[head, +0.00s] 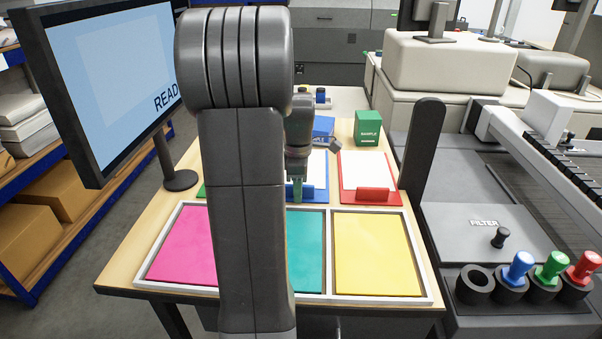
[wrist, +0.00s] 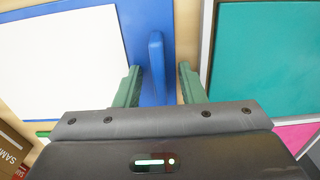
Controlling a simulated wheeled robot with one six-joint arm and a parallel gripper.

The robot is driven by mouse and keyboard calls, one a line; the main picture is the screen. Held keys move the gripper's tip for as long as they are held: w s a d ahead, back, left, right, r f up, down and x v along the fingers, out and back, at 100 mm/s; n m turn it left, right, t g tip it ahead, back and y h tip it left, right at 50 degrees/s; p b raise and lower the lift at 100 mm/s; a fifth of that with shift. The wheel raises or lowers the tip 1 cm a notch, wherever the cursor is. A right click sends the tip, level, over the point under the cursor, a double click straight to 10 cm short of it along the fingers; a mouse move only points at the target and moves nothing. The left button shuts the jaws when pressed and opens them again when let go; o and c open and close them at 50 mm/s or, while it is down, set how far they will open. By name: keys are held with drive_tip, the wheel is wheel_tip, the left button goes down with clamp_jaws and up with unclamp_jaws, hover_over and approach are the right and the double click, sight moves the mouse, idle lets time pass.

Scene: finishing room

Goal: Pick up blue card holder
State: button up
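The blue card holder (wrist: 156,75) is a flat blue board with an upright blue plate along one edge and a white sheet on it. In the head view the blue card holder (head: 318,194) is partly hidden behind my arm. My gripper (wrist: 159,68) is open, its two green fingers on either side of the upright plate. A gap shows between the plate and each finger. In the head view my gripper (head: 298,188) is low over the plate, mostly behind my arm.
A red holder (head: 373,195) with a white sheet stands to the right. A white-framed tray (head: 437,301) with pink, teal and yellow panels lies in front. Blue and green boxes (head: 368,131) stand behind. A monitor (head: 115,75) is at the left, a dark post (head: 424,150) at the right.

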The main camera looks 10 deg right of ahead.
clamp_jaws()
